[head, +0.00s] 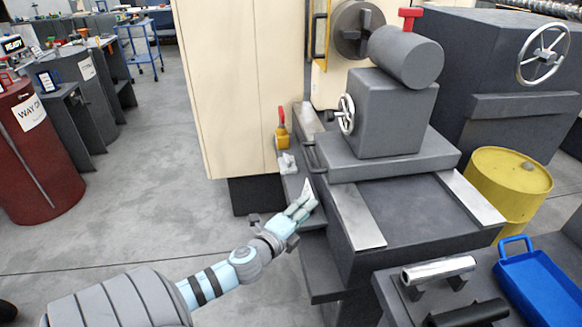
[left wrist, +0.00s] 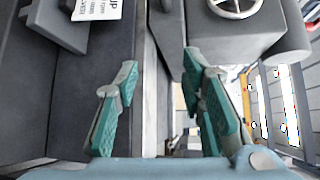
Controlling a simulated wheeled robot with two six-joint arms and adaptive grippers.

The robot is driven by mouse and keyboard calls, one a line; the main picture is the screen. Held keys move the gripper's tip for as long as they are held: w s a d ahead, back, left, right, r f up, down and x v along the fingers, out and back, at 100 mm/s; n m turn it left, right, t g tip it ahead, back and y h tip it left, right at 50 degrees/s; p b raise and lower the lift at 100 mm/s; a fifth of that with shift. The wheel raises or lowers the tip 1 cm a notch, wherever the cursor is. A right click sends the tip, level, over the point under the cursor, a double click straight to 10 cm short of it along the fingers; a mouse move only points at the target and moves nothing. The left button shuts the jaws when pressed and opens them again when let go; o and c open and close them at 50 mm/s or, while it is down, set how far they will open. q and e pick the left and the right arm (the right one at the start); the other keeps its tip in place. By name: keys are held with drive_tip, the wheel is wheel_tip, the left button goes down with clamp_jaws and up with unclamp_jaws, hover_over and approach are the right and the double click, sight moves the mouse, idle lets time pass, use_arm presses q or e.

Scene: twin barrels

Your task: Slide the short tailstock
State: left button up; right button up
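The grey tailstock (head: 392,112) sits upright on the lathe bed (head: 357,215), with a thick horizontal barrel (head: 405,57), a red-topped lever (head: 409,17) and a silver handwheel (head: 346,114). A dark handle (head: 310,156) stands at the left side of its base. My left gripper (head: 308,190) is just below this handle, beside the bed. In the left wrist view, the left gripper (left wrist: 160,62) has its green-padded fingers spread. A dark bar (left wrist: 171,45) shows between or beyond them, with no visible contact. The handwheel (left wrist: 235,5) is at the top. My right gripper is out of view.
A metal cylinder (head: 438,269) lies on a stand at the front right, near a blue tray (head: 545,283) and a yellow drum (head: 510,185). A cream cabinet (head: 225,90) stands behind my left gripper. The floor at left is mostly clear.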

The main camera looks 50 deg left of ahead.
use_arm(q)
drive_tip(key=v, duration=0.5)
drive_tip(key=shift+s+r, duration=0.15)
